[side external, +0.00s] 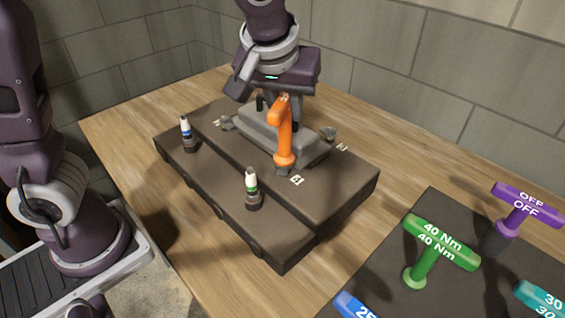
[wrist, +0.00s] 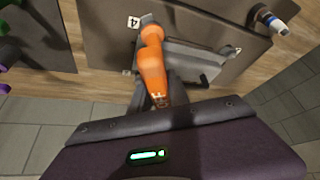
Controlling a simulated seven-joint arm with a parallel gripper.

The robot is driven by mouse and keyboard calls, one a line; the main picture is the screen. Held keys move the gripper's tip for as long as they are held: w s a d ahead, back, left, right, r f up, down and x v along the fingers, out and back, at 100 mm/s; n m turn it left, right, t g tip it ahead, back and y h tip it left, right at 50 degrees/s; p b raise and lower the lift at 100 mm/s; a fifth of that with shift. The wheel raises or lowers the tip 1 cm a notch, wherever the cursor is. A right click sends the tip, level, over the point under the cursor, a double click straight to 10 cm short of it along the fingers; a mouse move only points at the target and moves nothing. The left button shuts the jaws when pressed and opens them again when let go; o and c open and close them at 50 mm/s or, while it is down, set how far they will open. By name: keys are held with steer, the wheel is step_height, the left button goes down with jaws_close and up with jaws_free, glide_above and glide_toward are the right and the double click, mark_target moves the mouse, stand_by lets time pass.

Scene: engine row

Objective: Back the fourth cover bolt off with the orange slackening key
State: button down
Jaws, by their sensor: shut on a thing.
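The orange key (side external: 284,140) stands upright at the near corner of the grey cover (side external: 310,151), beside the label 4 (side external: 297,181). My gripper (side external: 279,104) is shut on the upper part of the orange key. In the wrist view the orange key (wrist: 151,62) runs from my gripper (wrist: 163,97) down to the label 4 (wrist: 132,22). The key's lower end covers the fourth bolt, so I cannot tell how it is seated.
A blue-banded bottle (side external: 186,131) and a green-banded bottle (side external: 252,187) stand on the dark block's (side external: 338,192) lower step. A green 40 Nm key (side external: 432,250), a purple OFF key (side external: 512,218), a blue key (side external: 352,306) and a teal key (side external: 540,298) are at the right.

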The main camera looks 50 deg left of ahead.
steer(key=shift+w+m, duration=0.1)
steer(key=shift+m, duration=0.5)
steer(key=n+y, duration=0.1)
steer(key=n, duration=0.2)
steer(key=shift+d+g, duration=0.1)
steer(key=shift+g, duration=0.2)
steer(key=n, duration=0.2)
steer(key=n+g+y, duration=0.1)
steer(key=n, duration=0.1)
steer(key=n+g, duration=0.1)
steer(key=n, duration=0.1)
steer(key=shift+s+a, duration=0.2)
steer(key=shift+s, duration=0.2)
steer(key=shift+r, duration=2.75)
